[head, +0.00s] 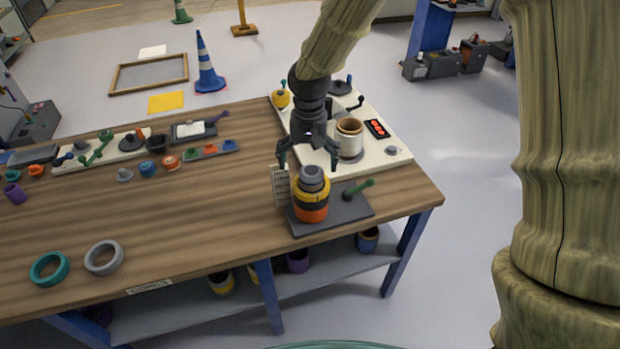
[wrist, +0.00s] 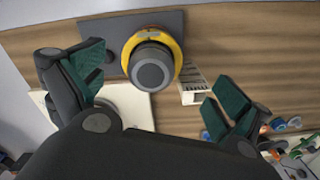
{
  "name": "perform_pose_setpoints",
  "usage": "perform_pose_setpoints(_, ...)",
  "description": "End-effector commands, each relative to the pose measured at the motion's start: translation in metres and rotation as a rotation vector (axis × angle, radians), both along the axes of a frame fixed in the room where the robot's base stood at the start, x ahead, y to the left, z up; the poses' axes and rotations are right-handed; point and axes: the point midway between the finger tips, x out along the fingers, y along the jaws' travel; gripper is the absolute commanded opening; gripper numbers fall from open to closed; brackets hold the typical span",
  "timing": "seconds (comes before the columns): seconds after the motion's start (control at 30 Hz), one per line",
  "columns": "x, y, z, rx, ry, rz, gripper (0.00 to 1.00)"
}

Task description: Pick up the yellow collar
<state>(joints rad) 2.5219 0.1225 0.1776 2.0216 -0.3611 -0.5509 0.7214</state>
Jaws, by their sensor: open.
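The yellow collar (head: 297,190) sits around a grey post (head: 312,174), stacked on an orange and dark band on a dark base plate (head: 350,206) near the table's right front. In the wrist view the yellow collar (wrist: 176,67) shows as a ring around the round grey post top (wrist: 151,70). My gripper (head: 307,158) is open and empty, just above and behind the post. In the wrist view its two green-padded fingers (wrist: 158,82) stand wide apart, on either side of the collar and seemingly clear of it.
A white panel (head: 385,157) with a cream cylinder (head: 348,137) lies behind. A small printed card (head: 281,186) stands left of the stack. The table's middle is clear.

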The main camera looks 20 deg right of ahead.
Motion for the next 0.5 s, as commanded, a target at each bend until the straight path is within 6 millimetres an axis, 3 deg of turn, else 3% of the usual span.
perform_pose_setpoints(0.17, 0.004, -0.007, 0.017, -0.015, -0.004, -0.02, 1.0)
perform_pose_setpoints(0.5, 0.002, -0.013, -0.021, -0.016, 0.0, -0.03, 1.0)
